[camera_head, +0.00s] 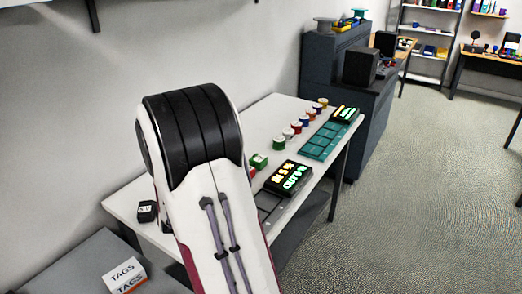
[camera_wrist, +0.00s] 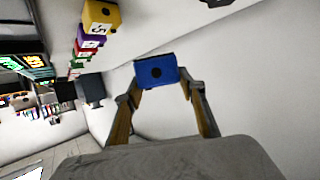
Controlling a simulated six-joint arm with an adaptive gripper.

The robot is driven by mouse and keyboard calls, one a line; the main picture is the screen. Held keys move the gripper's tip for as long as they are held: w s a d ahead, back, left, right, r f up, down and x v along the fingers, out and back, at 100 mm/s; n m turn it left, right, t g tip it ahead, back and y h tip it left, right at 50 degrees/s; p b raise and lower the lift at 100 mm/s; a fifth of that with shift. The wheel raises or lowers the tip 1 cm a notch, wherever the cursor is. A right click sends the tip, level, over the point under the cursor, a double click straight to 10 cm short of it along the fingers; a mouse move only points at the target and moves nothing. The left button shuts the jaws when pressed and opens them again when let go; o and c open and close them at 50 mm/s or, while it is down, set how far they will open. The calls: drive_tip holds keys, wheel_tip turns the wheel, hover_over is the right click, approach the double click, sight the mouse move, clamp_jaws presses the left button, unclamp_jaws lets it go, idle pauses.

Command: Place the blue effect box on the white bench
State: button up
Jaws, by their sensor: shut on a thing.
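My gripper (camera_wrist: 158,84) shows in the wrist view, its two fingers shut on the blue effect box (camera_wrist: 155,70). The box is small and blue with a dark round spot on its face. In the head view my arm's large white and black link hides the gripper and the blue box. The white bench (camera_head: 120,203) runs from the lower left to the centre right behind my arm. In the wrist view, I cannot tell whether the box touches the bench.
Green and red boxes (camera_head: 258,161) and a black box (camera_head: 147,211) stand on the bench. A lit black display unit (camera_head: 288,178), a teal tray (camera_head: 322,140) and a row of coloured spools (camera_head: 297,127) lie along it. A dark cabinet (camera_head: 325,75) stands behind.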

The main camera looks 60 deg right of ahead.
drive_tip(key=s+f, duration=0.1)
drive_tip(key=s+d+f, duration=0.1)
drive_tip(key=s, duration=0.1)
idle(0.4)
drive_tip(key=shift+f, duration=0.1)
drive_tip(key=shift+f, duration=2.8)
drive_tip(key=shift+f, duration=0.1)
drive_tip(key=shift+f, duration=2)
drive_tip(key=shift+f, duration=0.1)
drive_tip(key=o, duration=1.2)
